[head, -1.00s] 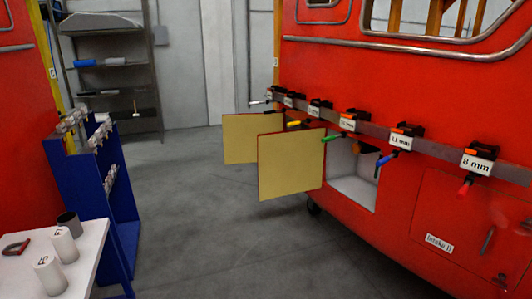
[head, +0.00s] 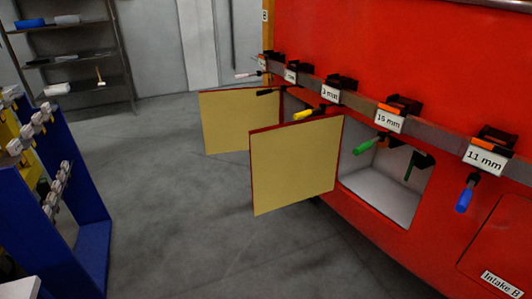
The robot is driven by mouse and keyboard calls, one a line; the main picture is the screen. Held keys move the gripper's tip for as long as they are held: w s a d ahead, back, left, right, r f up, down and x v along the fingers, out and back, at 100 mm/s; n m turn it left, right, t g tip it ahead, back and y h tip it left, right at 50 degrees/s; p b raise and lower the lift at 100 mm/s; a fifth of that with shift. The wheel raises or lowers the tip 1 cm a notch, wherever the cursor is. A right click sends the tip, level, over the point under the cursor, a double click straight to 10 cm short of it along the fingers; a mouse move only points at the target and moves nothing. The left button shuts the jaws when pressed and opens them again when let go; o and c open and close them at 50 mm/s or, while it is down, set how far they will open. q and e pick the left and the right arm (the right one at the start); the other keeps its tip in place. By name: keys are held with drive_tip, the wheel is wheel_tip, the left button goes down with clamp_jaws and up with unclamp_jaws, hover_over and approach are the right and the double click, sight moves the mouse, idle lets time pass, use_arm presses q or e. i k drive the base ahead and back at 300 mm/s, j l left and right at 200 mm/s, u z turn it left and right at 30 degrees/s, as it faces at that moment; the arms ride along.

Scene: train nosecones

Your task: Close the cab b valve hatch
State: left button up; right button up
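Two hatch doors stand open from the red cab side (head: 400,60), swung outward to the left with yellowish inner faces. The nearer door (head: 295,168) is beside a square opening (head: 380,200) with a pale, empty-looking floor. The farther door (head: 240,122) is behind it and partly covered by it; its opening is mostly hidden. No readable label shows which one is the valve hatch. Neither of my grippers is in the head view.
A rail with several labelled clamps (head: 388,122) runs along the cab above the openings. A shut panel marked Intake B (head: 500,250) is at the lower right. A blue rack (head: 70,215) and grey shelves (head: 75,85) stand at left. The floor (head: 190,220) between is clear.

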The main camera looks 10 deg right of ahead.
sight(291, 162)
drive_tip(key=i+l+u, duration=0.1)
drive_tip(key=i+u, duration=0.25)
drive_tip(key=i, duration=1.1)
drive_tip(key=i+u, duration=0.4)
drive_tip(key=i, duration=0.35)
drive_tip(key=i+l+u, duration=0.1)
drive_tip(key=i+u, duration=0.3)
drive_tip(key=i, duration=0.35)
drive_tip(key=i+z, duration=0.15)
drive_tip(key=z, duration=0.25)
drive_tip(key=i+z, duration=0.15)
drive_tip(key=z, duration=0.3)
drive_tip(key=i+j+z, duration=0.1)
drive_tip(key=z, duration=3.4)
